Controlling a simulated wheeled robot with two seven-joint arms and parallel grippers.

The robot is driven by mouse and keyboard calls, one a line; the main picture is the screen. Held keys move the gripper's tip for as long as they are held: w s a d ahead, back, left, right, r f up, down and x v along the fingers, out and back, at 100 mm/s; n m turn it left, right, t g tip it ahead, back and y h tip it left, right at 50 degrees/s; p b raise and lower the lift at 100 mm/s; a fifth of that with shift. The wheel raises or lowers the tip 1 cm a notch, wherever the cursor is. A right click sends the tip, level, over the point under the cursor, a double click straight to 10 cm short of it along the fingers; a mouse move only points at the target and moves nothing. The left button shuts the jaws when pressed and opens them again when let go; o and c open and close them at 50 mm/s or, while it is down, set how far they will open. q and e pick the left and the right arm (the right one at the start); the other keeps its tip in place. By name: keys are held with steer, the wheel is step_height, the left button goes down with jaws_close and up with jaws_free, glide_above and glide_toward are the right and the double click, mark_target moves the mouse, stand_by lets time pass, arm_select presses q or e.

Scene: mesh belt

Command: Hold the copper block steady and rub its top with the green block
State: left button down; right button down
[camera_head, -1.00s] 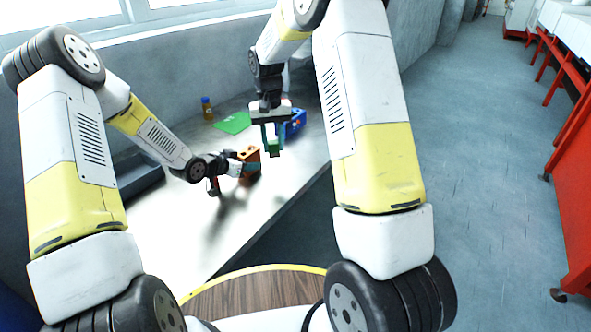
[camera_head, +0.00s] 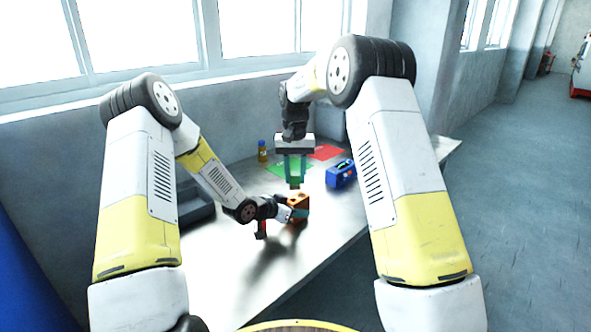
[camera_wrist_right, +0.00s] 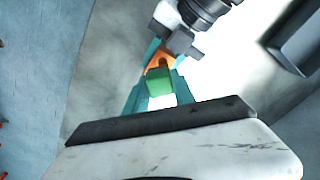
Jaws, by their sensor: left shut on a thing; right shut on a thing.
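The copper block (camera_head: 298,201) is orange and sits low over the grey table, with my left gripper (camera_head: 295,214) shut on it from the left. My right gripper (camera_head: 294,172) points down above it, shut on the green block (camera_head: 294,183). The green block is just above or at the copper block's top; I cannot tell whether they touch. In the right wrist view the green block (camera_wrist_right: 159,82) is between the teal fingers, with the copper block (camera_wrist_right: 160,57) beyond it, partly hidden, and my left gripper (camera_wrist_right: 178,40) beside it.
A blue box (camera_head: 341,174) stands right of the grippers on the table (camera_head: 235,285). A green mat (camera_head: 280,169) and a red mat (camera_head: 327,152) lie behind. A bottle with a yellow label (camera_head: 262,152) stands near the wall. A dark tray (camera_head: 196,206) is at the left.

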mark_target(295, 188)
steer(key=shift+f, duration=1.6)
steer(key=shift+d+f, duration=0.15)
steer(key=shift+f, duration=0.5)
steer(key=shift+w+d, duration=0.55)
steer(key=shift+w, duration=0.15)
steer(key=shift+s+a, duration=0.65)
steer(key=shift+s, duration=0.05)
steer(key=w+d, duration=0.4)
steer(key=shift+s+a, duration=1.95)
steer(key=shift+a, duration=0.05)
steer(key=shift+s+a+r, duration=0.1)
steer(key=shift+s+r, duration=0.05)
steer(key=shift+r, duration=4.05)
arm_select(q)
steer(key=c, duration=0.8)
jaws_free()
